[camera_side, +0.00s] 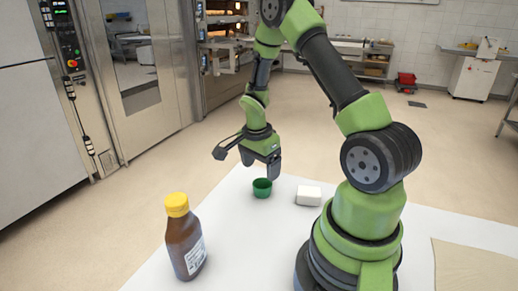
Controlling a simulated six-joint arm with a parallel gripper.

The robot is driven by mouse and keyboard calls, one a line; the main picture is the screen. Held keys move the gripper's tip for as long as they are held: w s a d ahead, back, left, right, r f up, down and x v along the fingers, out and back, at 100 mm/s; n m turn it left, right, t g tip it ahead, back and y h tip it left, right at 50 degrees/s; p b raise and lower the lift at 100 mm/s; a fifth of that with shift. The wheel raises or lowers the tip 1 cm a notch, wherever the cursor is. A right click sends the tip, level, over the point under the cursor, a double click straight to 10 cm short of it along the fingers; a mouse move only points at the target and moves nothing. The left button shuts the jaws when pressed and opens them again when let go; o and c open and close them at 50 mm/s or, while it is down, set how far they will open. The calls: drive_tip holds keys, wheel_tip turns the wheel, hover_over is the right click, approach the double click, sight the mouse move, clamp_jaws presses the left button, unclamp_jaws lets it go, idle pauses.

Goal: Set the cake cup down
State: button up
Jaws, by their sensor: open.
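The cake cup (262,188) is a small green cup. It stands upright on the white table (240,245), near the far edge. My gripper (262,174) is just above and around the top of the cup, pointing down, with its jaws open. One finger shows at the cup's upper right. The view does not show clearly whether a finger touches the cup.
A white block (309,196) lies just right of the cup. A brown bottle with a yellow cap (184,236) stands at the front left. A beige board (475,270) lies at the right. The table between bottle and block is clear.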

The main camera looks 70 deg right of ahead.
drive_tip(key=a+r+n+t, duration=0.2)
drive_tip(key=a+r+n, duration=0.3)
drive_tip(key=r, duration=0.9)
drive_tip(key=s+a+r+n+t+y, duration=0.1)
drive_tip(key=s+a+r+n+t, duration=0.1)
drive_tip(key=s+a+r+n, duration=0.2)
drive_tip(key=s+a+r+n+t+y, duration=0.2)
drive_tip(key=s+a+r+n, duration=0.3)
drive_tip(key=a+n, duration=0.4)
drive_tip(key=shift+s+a+r+t, duration=0.25)
drive_tip(key=shift+a+r+t, duration=0.25)
drive_tip(key=shift+a+t, duration=0.45)
